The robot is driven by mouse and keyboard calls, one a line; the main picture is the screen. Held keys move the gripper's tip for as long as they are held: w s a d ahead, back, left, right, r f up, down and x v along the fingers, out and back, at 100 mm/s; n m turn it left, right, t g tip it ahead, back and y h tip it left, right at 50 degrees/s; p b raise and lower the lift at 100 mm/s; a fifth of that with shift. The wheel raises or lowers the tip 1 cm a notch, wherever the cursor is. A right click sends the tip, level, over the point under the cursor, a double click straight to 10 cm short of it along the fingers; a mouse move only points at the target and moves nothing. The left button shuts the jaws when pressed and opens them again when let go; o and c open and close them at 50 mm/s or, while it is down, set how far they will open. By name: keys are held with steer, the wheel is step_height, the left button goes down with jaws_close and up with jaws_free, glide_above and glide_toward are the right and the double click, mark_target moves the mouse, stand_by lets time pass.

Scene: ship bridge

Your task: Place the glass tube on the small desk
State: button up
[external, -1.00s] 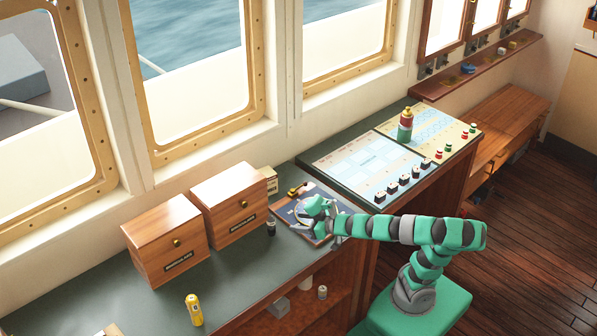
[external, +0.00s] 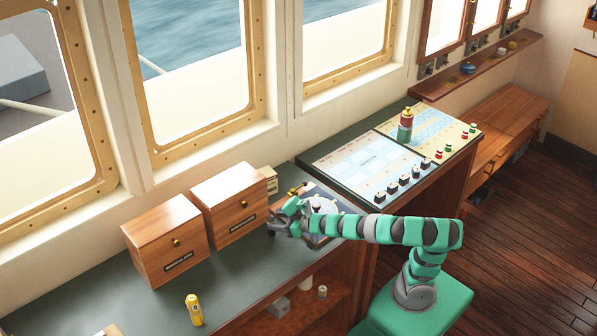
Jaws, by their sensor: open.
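My gripper (external: 284,231) is open and low over the dark green counter (external: 180,300), beside the right wooden box. A small dark tube-like item with a pale top stood there in the earlier frame. It is now hidden behind or between my fingers, and I cannot tell whether they touch it. I cannot tell for sure that it is the glass tube. A low wooden desk (external: 512,112) stands at the far right under the wall shelf; its top looks bare.
Two wooden boxes (external: 165,240) (external: 228,203) stand left of my gripper. A yellow can (external: 194,309) stands near the counter's front edge. A blue chart board (external: 340,206) lies right of my gripper. A control panel (external: 365,165) with a red-and-green bottle (external: 405,126) lies beyond.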

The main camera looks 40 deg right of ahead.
mark_target(271, 218)
steer(key=shift+x, duration=1.75)
steer(key=shift+f, duration=0.15)
steer(key=c, duration=1.1)
steer(key=shift+c, duration=0.2)
